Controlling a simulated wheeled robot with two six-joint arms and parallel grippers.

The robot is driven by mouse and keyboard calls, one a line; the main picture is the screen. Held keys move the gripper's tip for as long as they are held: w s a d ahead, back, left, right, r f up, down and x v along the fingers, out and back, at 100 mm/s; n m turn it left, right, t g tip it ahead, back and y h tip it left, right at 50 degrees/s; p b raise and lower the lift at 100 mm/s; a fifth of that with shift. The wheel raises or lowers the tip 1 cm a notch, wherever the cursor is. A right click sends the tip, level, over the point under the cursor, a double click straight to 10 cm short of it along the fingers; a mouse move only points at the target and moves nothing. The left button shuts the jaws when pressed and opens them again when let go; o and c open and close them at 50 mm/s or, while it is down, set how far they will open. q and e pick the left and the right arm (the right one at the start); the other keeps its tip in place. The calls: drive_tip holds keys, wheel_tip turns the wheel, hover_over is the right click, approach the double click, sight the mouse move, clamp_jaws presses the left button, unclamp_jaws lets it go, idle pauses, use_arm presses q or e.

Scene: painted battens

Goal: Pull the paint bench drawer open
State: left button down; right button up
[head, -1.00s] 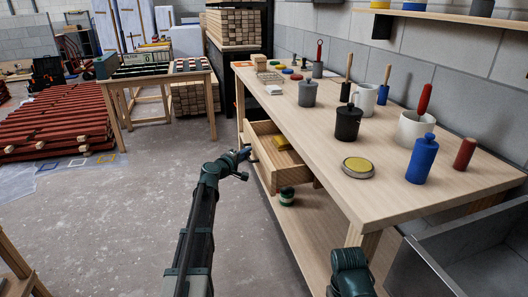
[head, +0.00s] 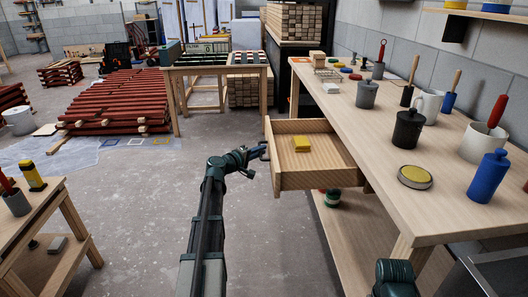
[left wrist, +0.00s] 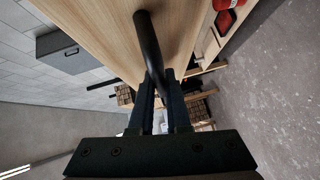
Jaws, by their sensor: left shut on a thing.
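The paint bench drawer (head: 318,180) is pulled well out from under the pale wooden paint bench (head: 385,150). Its inside shows, with a yellow block (head: 301,145) lying in it. My left gripper (head: 262,151) is at the drawer's front face, shut on the handle. In the left wrist view the handle (left wrist: 149,40) is a dark round bar running between the two fingers of my left gripper (left wrist: 160,90), in front of the pale wood drawer front (left wrist: 95,25). My right gripper is out of view.
On the bench stand a black pot (head: 407,130), a blue bottle (head: 488,178), a yellow-topped tin (head: 415,177) and mugs. A green jar (head: 332,198) is on the lower shelf. A small table (head: 35,215) stands at left. The floor between is clear.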

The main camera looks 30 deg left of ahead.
use_arm(q)
drive_tip(key=c, duration=1.2)
unclamp_jaws()
drive_tip(key=shift+o, duration=0.2)
drive_tip(key=shift+s, duration=0.1)
drive_tip(key=p+v, duration=0.2)
drive_tip(key=v, duration=1.1)
drive_tip(key=shift+s+a, duration=0.15)
drive_tip(key=shift+s, duration=0.15)
